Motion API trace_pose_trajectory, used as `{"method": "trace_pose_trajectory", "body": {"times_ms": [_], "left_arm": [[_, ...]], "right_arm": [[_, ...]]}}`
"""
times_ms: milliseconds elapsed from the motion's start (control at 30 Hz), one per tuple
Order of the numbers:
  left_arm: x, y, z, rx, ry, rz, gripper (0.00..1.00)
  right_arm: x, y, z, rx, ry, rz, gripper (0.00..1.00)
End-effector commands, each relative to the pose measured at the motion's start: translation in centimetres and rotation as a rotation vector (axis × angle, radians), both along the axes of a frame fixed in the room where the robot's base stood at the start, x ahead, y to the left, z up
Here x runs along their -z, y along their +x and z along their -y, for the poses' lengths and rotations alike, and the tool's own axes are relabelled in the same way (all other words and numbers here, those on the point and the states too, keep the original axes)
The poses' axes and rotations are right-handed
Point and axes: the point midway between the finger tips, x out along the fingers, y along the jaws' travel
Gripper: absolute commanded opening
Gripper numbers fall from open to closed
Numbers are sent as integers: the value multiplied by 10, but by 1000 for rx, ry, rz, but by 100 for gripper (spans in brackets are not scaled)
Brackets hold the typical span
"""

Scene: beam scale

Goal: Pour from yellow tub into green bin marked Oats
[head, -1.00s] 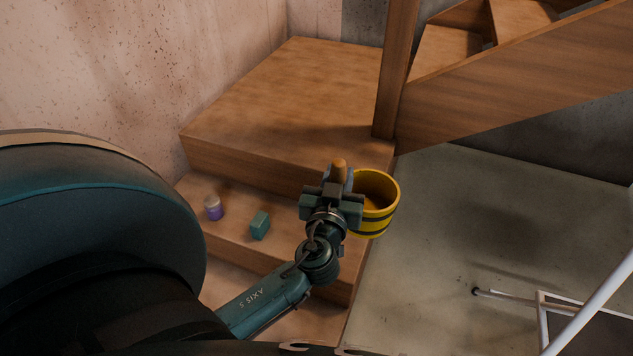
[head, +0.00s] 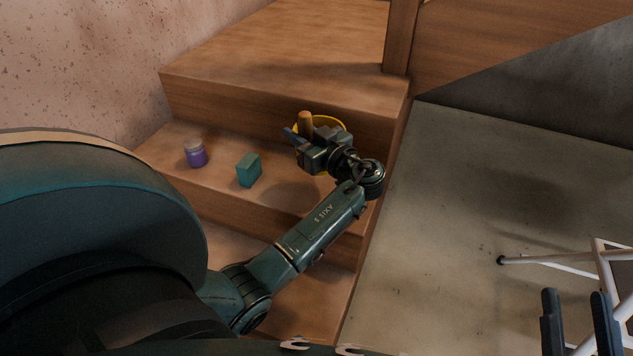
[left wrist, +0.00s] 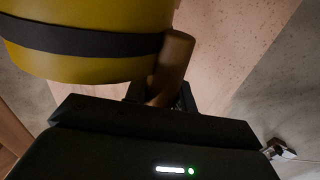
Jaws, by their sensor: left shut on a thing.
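The yellow tub (head: 330,122) is held over the lower wooden step, mostly hidden behind my left gripper (head: 308,146) in the head view. In the left wrist view the tub (left wrist: 85,66) shows a dark band and a wooden handle (left wrist: 174,58). My left gripper is shut on this handle. The tub's contents are hidden. My right gripper (head: 579,322) shows as two dark fingers, apart and with nothing between them, at the lower right. I see no green bin marked Oats in these frames.
A jar with purple contents (head: 195,153) and a small teal block (head: 248,170) stand on the lower step, left of the tub. A wooden post (head: 401,38) rises behind. A white-framed stand (head: 565,264) is at right. The grey floor (head: 460,190) between is clear.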

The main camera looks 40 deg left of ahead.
Motion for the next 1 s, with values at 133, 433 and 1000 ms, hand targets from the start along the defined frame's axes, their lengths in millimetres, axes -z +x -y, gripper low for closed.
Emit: {"method": "trace_pose_trajectory", "body": {"times_ms": [133, 433, 1000], "left_arm": [[15, 0, -3, -64, 1, 5, 0], [15, -1, -4, -90, 2, 3, 0], [71, -1, -4, -87, 2, 2, 0]], "right_arm": [[8, -4, -1, -11, 12, 42, 36], [5, -6, -2, -15, 16, 56, 36], [-20, -2, 1, -20, -8, 274, 36]]}}
